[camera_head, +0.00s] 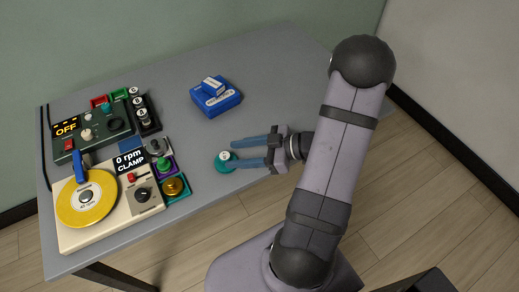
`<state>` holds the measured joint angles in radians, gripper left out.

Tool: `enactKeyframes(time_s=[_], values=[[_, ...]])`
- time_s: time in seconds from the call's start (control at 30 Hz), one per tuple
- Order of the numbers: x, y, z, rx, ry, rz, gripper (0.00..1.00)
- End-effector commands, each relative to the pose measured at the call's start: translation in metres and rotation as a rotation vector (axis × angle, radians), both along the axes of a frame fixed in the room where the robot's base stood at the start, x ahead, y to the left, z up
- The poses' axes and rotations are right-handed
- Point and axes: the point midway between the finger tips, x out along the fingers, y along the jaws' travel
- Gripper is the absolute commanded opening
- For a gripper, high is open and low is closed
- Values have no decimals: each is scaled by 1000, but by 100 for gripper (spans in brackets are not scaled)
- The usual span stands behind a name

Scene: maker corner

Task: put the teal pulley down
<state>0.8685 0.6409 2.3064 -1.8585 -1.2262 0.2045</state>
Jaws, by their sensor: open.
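The teal pulley (222,165) is a small round teal piece with a pale centre. It is on or just above the grey table (270,85), near its front edge; from this one view I cannot tell whether it touches the top. My gripper (232,152) points left with its two blue fingers spread. The pulley is at the fingertips, beside the nearer finger and partly overlapped by it. My arm comes in from the right.
A cream machine with a yellow disc (87,201) stands at the left. A dark control box (90,132) reading OFF is behind it. Several small coloured pots sit beside them. A blue box (215,98) lies farther back. The table's right side is clear.

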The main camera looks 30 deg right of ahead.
Motion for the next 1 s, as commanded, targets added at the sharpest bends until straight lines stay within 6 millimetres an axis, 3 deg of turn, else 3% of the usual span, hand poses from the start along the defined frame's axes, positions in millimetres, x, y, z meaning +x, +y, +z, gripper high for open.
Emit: enactKeyframes(time_s=[0.3,0.67,0.83,1.0], values=[[-29,-39,20,-2,-2,-3,44],[-38,-51,27,-2,0,-1,44],[-21,-56,22,-64,0,-42,44],[26,-73,14,-245,11,-184,44]])
